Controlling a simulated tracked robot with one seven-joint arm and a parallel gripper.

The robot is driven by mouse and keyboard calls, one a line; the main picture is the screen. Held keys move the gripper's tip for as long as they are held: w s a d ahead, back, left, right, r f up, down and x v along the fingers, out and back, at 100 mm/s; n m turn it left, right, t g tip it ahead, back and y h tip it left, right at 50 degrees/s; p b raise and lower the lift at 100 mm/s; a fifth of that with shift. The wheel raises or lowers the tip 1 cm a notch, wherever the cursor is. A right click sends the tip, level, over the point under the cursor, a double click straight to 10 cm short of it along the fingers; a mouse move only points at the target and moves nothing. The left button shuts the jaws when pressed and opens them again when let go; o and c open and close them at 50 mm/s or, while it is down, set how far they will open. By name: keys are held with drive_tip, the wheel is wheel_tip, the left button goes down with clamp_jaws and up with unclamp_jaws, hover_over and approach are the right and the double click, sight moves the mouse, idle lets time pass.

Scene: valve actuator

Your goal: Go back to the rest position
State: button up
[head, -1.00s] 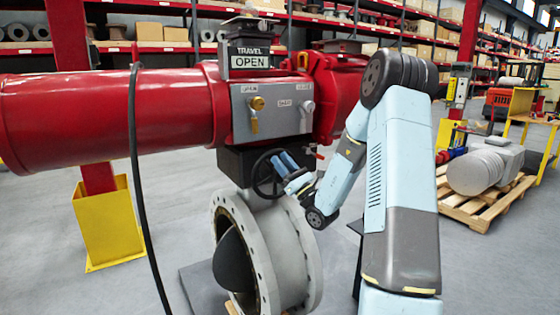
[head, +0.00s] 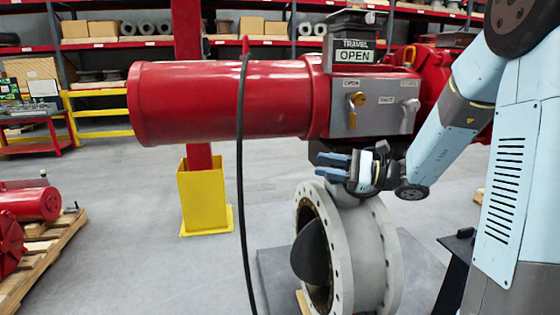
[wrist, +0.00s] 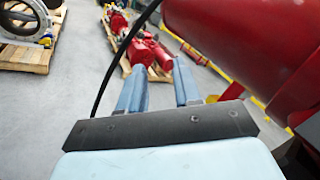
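My gripper (head: 333,167) is in front of the valve, just above its grey flanged body (head: 385,250), pointing left. In the wrist view its two blue fingers (wrist: 158,88) stand apart with nothing between them. The red actuator cylinder (head: 225,100) lies above and left of the gripper, and fills the upper right of the wrist view (wrist: 255,45). The grey control panel (head: 372,103) carries a yellow knob and a silver knob. The indicator (head: 355,55) above it reads OPEN. The handwheel seen earlier is hidden behind my gripper and arm.
A black cable (head: 241,180) hangs in front of the cylinder; it also shows near the fingers in the wrist view (wrist: 112,62). A yellow post base (head: 204,197) stands behind. A pallet (head: 40,258) with red parts is at left. The floor between is clear.

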drive_tip(key=s+a+f+n+g+h, duration=0.1)
drive_tip(key=s+f+n+g+h, duration=0.1)
drive_tip(key=s+n+h, duration=0.45)
drive_tip(key=s+f+n+g+h, duration=0.1)
drive_tip(key=s+g+h, duration=0.2)
drive_tip(key=s, duration=0.7)
drive_tip(key=s+d+r+n+t+h, duration=0.3)
drive_tip(key=s+d+n+t+h, duration=0.3)
drive_tip(key=d+h, duration=0.3)
drive_tip(key=s+d, duration=0.1)
drive_tip(key=d, duration=0.2)
drive_tip(key=shift+s+d+r, duration=0.15)
drive_tip(key=shift+d, duration=0.05)
